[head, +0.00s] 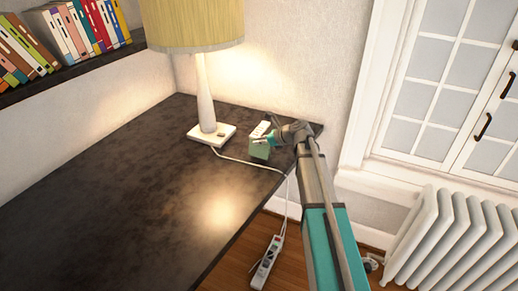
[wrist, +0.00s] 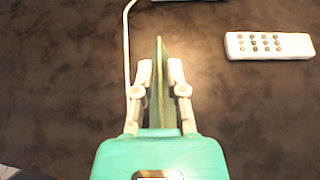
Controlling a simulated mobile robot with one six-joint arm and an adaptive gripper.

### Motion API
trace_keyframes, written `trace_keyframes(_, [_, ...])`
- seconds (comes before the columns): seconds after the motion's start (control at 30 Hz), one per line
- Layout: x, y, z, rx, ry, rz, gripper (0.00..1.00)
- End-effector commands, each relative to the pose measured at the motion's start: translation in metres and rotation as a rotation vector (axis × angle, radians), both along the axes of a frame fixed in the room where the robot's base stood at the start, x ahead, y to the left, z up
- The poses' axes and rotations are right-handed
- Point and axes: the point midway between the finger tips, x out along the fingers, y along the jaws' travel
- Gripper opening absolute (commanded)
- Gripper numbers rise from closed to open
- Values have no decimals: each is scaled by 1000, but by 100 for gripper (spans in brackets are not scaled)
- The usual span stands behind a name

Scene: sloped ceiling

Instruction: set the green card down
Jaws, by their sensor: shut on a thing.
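The green card (head: 260,150) is upright in the head view, beside the lamp base near the desk's back right. In the wrist view the card (wrist: 159,85) shows edge-on as a thin green strip. My gripper (wrist: 160,72) is shut on it, one finger on each side. In the head view my gripper (head: 268,139) reaches in from the right. The card's lower edge is close to the dark desk (head: 130,190); I cannot tell whether it touches.
A lamp (head: 205,95) stands left of the card. Its white cord (head: 250,162) crosses the desk to a power strip (head: 267,262). The desk's left and front are clear.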

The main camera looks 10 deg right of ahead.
Motion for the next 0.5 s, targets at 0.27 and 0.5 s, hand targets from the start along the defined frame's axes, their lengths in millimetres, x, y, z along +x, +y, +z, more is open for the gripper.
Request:
trace_keyframes(0.27, [0,0,-18,0,0,1,0])
trace_keyframes(0.5, [0,1,-18,0,0,1,0])
